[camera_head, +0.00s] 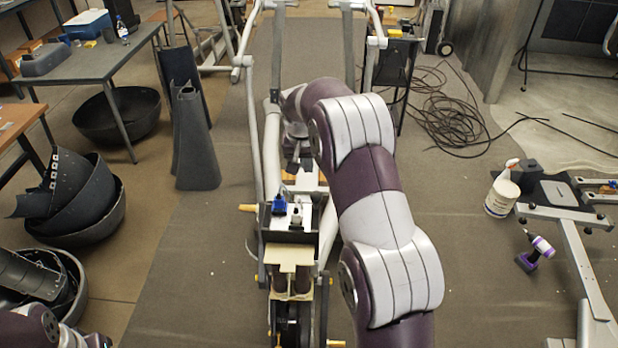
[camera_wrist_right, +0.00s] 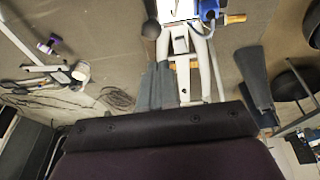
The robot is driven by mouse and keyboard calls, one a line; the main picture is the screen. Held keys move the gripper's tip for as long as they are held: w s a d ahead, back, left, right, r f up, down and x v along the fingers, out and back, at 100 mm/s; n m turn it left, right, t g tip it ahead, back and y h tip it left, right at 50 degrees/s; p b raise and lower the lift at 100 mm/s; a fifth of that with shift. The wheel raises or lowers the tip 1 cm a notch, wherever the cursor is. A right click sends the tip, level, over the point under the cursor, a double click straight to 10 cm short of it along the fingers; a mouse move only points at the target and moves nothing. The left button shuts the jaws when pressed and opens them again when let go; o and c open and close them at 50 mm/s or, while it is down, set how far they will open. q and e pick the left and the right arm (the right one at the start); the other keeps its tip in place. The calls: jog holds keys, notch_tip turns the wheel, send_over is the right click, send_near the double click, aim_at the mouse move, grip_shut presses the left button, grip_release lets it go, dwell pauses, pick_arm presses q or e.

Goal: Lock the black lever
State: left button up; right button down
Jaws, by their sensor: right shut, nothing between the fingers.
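The elliptical machine (camera_head: 270,140) stands in the middle of the head view, its long grey frame running away from me. My right arm reaches forward over it. My right gripper (camera_head: 297,160) is low over the frame, partly hidden by my own arm. In the right wrist view its grey fingers (camera_wrist_right: 158,70) are shut and empty. A dark rounded knob on a stem, which looks like the black lever (camera_wrist_right: 150,30), shows just beyond the fingertips; I cannot tell if they touch. The lever is not clear in the head view. My left gripper is out of view.
A blue-topped item (camera_head: 279,203) sits on the machine's near housing. Black tubs (camera_head: 118,113) and a grey table (camera_head: 90,62) are at left. Floor beside the machine is mostly clear.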

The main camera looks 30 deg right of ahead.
jog(key=v, duration=0.4)
jog(key=shift+d+r, duration=0.1)
jog(key=shift+r, duration=0.1)
jog(key=s+a+f+n, duration=0.2)
jog(key=s+a, duration=0.2)
jog(key=s, duration=0.4)
jog(key=s+a+f+n+y, duration=0.1)
jog(key=s+a+f+n, duration=0.1)
jog(key=s+a, duration=0.3)
jog(key=s+a+f+n+y, duration=0.1)
jog(key=s+a, duration=0.4)
jog(key=s, duration=0.7)
notch_tip(320, 180, down, 3)
jog(key=shift+s+r+n+g, duration=0.3)
jog(key=shift+n+g, duration=0.1)
jog(key=shift+n, duration=0.4)
